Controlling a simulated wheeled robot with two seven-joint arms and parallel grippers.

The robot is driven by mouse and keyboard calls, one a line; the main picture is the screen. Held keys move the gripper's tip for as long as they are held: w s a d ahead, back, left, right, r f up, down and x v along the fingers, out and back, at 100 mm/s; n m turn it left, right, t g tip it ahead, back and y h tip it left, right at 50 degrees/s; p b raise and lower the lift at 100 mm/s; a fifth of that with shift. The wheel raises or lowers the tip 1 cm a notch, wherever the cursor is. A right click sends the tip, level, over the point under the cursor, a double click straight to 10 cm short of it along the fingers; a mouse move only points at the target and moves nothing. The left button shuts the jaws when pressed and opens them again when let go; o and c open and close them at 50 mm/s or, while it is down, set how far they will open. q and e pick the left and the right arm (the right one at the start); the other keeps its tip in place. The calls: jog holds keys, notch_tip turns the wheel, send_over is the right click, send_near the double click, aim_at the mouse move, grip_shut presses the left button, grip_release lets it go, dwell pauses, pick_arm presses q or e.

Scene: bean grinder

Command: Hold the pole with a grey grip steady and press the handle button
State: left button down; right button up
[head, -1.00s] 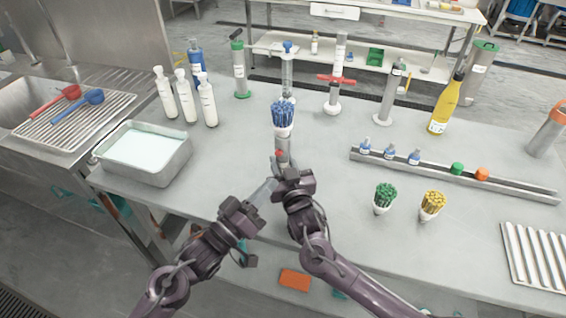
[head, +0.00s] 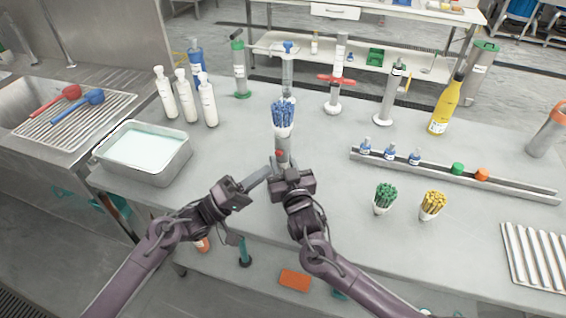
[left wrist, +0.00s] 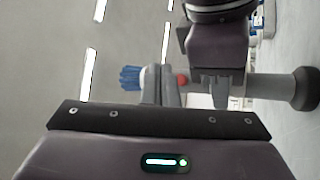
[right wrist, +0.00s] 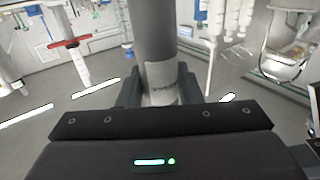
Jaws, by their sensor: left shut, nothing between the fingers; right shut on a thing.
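The pole with a grey grip (head: 283,147) stands upright near the table's middle, with a blue bristly top and a red button on its side. My right gripper (head: 284,168) is shut around its lower grey part; the right wrist view shows the grey shaft (right wrist: 152,40) between the fingers.
A metal tray of pale liquid (head: 145,150) is at left, with white bottles (head: 185,95) behind it. A rail with small bottles (head: 455,175) lies at right. Green (head: 385,198) and yellow (head: 432,205) bristly cups stand right of my right arm. Other poles stand behind.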

pick_arm(q)
jog(key=shift+w+d, duration=0.35)
jog(key=shift+w, duration=0.45)
jog(key=shift+w+d, duration=0.3)
jog(key=shift+w, duration=0.45)
dwell(0.9)
jog(key=shift+w+d, duration=0.2)
jog(key=shift+w, duration=0.3)
dwell(0.4)
jog(key=shift+s+a, duration=0.2)
jog(key=shift+s, duration=0.3)
jog(key=s+a, duration=0.2)
jog(key=s, duration=0.3)
jog(key=shift+s+a, duration=0.2)
jog(key=shift+s, duration=0.05)
